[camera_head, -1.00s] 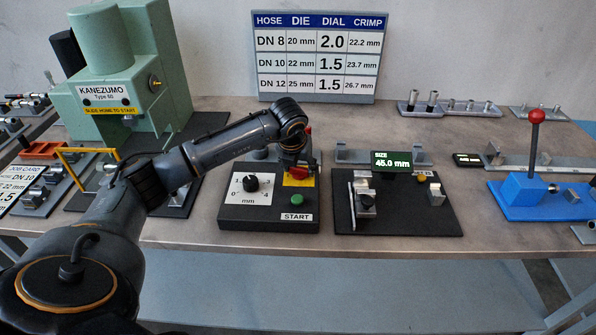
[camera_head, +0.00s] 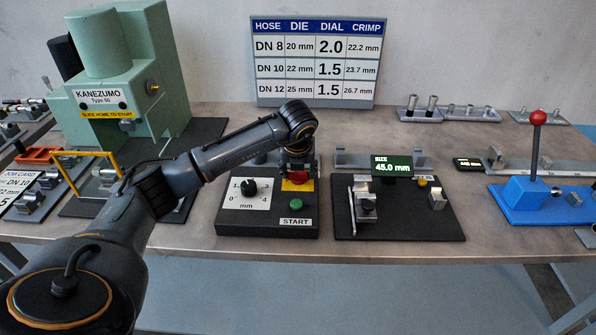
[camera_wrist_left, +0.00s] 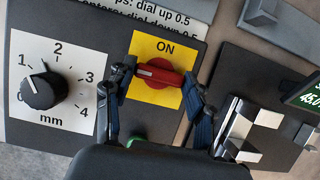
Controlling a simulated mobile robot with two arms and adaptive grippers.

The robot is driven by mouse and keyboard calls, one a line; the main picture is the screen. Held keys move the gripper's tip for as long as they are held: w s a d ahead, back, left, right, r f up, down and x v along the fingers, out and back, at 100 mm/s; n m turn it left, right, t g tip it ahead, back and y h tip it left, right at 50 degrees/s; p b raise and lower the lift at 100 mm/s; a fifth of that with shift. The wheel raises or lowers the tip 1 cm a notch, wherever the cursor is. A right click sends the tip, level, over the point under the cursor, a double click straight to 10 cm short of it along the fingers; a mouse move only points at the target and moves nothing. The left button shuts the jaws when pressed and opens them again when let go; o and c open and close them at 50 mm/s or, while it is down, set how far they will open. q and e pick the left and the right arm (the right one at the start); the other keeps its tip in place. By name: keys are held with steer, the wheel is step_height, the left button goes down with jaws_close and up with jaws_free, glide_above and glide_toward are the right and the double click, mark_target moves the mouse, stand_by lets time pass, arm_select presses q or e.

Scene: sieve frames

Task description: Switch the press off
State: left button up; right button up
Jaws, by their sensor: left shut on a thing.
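The red rotary switch handle (camera_wrist_left: 158,74) sits on a yellow plate (camera_wrist_left: 168,47) marked ON, on the dark control box (camera_head: 268,222). In the left wrist view the handle lies nearly crosswise, slightly tilted. My left gripper (camera_head: 297,168) comes down over the switch, with its fingertips at the two ends of the handle, shut on it. In the head view the gripper partly covers the red handle (camera_head: 298,178). The green press (camera_head: 115,62), labelled KANEZUMO, stands at the back left. My right gripper is not in view.
The same box carries a black dial (camera_head: 249,187) and a green START button (camera_head: 296,204). A gauge stand with a 45.0 mm display (camera_head: 392,166) is just right. A blue base (camera_head: 535,200) with a red-knobbed lever stands farther right.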

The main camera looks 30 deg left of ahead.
arm_select(q)
steer(key=o, duration=1.2)
steer(key=shift+f, duration=0.1)
steer(key=shift+c, duration=0.2)
steer(key=v, duration=1.2)
steer(key=shift+w+d, duration=0.1)
